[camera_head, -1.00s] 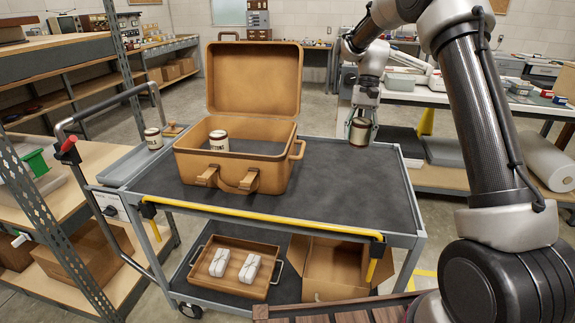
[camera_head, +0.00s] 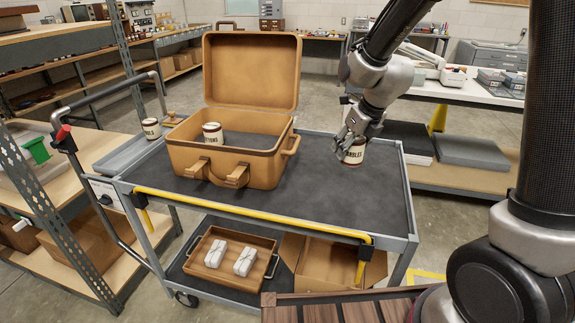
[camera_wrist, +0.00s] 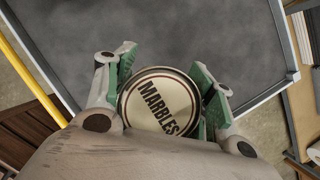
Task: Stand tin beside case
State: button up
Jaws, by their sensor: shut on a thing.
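A cream tin lettered MARBLES (camera_wrist: 158,102) is between the green-padded fingers of my gripper (camera_wrist: 168,92) in the wrist view, lid facing the camera. In the head view my gripper (camera_head: 352,138) is shut on this tin (camera_head: 353,153), which is upright over the right part of the cart top, right of the case. Whether its base touches the top I cannot tell. The open tan case (camera_head: 228,163) stands on the cart's left half with its lid raised. Another cream tin (camera_head: 213,134) is inside the case.
A third tin (camera_head: 151,128) stands on the grey side tray (camera_head: 128,158) left of the case. The dark cart top (camera_head: 330,200) is clear between case and right edge. A yellow rail (camera_head: 250,215) runs along its front. A lower shelf holds a wooden tray (camera_head: 216,276) and cardboard box (camera_head: 330,262).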

notch_tip(320, 180, down, 10)
dwell(0.5)
jog(key=o, duration=1.3)
jog(key=shift+c, duration=0.2)
